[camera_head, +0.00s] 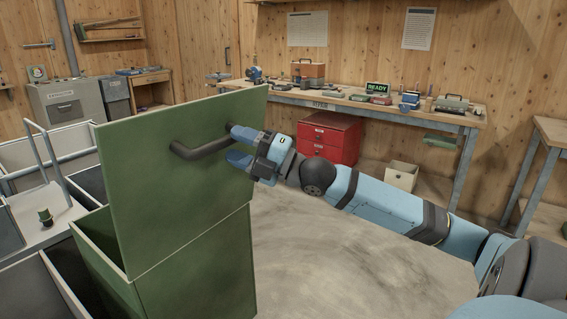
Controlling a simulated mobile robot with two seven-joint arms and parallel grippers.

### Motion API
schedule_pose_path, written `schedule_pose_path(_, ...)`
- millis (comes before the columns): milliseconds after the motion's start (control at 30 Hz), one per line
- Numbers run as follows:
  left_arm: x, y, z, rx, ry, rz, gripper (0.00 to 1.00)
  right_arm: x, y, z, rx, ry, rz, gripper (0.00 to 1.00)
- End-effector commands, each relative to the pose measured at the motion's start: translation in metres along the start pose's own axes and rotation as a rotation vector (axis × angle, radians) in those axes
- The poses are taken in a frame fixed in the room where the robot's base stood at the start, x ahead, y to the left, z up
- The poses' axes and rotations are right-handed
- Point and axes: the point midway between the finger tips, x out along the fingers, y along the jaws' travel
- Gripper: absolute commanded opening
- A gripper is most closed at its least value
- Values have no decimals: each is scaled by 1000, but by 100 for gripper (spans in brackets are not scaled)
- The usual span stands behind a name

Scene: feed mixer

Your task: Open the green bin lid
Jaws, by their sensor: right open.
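The green bin (200,275) stands at the lower left with its inside partly visible. Its green lid (150,215) stands upright above the bin's near right edge, leaving the bin's top open. A dark bar handle (202,148) sticks out from the lid's face. My right gripper (236,146) is open at the right end of the handle, its two blue fingers close to the lid's face. I cannot tell whether the fingers touch the handle. My left gripper is not in view.
Grey bins and a metal frame (48,158) stand left of the green bin. A workbench (375,108) with tools runs along the back wall, with a red drawer cabinet (330,137) below it. The concrete floor (340,265) right of the bin is clear.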

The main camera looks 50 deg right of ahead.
Motion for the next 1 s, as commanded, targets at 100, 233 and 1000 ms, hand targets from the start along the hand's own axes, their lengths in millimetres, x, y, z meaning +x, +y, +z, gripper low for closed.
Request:
schedule_pose_path(100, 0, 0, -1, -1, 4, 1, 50, -14, -2, 0, 0, -2, -4, 48)
schedule_pose_path(233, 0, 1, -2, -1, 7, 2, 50, -27, -2, 0, 1, 0, -4, 48)
schedule_pose_path(1000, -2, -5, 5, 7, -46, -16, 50, -97, 0, 0, 1, -3, -1, 48)
